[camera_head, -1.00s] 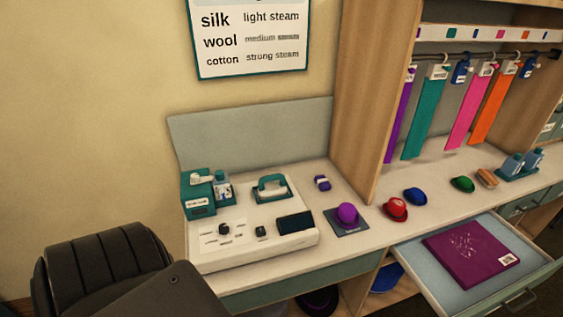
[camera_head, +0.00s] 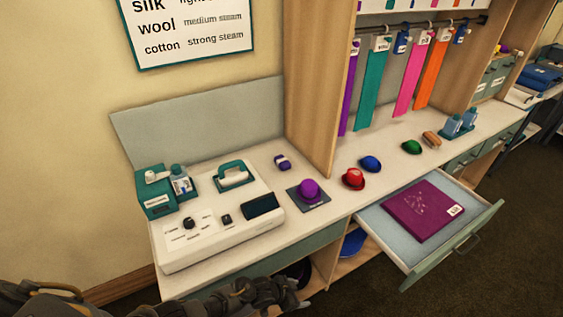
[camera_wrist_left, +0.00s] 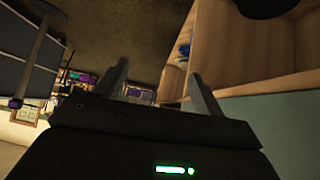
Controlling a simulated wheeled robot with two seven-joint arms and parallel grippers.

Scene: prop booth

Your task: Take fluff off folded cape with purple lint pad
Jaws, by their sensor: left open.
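The folded cape (camera_head: 410,222) is a flat magenta square with a white tag. It lies in the pulled-out drawer (camera_head: 380,227), with pale fluff (camera_head: 424,198) on its top. My left gripper (camera_head: 291,290) is low in front of the counter, below and well apart from pad and cape. In the left wrist view the open left gripper (camera_wrist_left: 160,88) has nothing between its fingers. My right gripper is not in view.
A wooden upright (camera_head: 309,90) stands behind. The drawer juts out over the floor.

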